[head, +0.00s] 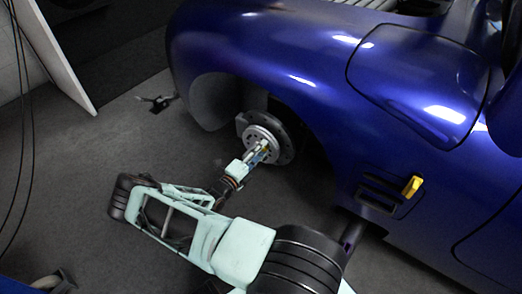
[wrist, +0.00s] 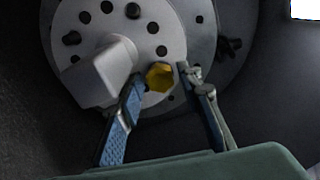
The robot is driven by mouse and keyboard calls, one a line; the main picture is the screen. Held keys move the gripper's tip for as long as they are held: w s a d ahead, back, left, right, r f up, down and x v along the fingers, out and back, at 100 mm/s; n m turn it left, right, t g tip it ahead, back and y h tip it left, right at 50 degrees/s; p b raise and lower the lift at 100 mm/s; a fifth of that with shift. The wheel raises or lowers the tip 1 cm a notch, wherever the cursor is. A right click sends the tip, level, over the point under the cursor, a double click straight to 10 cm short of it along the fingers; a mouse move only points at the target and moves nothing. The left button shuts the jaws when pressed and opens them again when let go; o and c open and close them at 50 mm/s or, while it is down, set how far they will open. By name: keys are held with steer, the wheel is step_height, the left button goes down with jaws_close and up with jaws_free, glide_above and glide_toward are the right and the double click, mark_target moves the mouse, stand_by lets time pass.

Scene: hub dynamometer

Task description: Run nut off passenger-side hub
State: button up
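The hub (head: 262,142) is a pale grey disc with a darker brake disc behind it, in the front wheel arch of the blue car. In the wrist view the hub (wrist: 168,35) fills the top middle, with several holes and dark studs. A yellow hex nut (wrist: 160,76) sits at the lower part of its face. My gripper (head: 258,152) is at the hub. In the wrist view its blue-padded fingers (wrist: 160,78) are apart, one on each side of the nut. A small gap shows at the right finger; whether the left finger touches is unclear.
A grey block-like part (wrist: 100,72) sticks out from the hub just left of the nut. The blue car body (head: 290,65) overhangs the hub. A yellow handle (head: 411,187) is on the car's side. A white panel (head: 62,55) stands left; the grey floor is mostly clear.

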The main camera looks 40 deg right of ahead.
jaws_close()
steer(key=n, duration=1.1)
steer(key=shift+b, duration=0.3)
jaws_free()
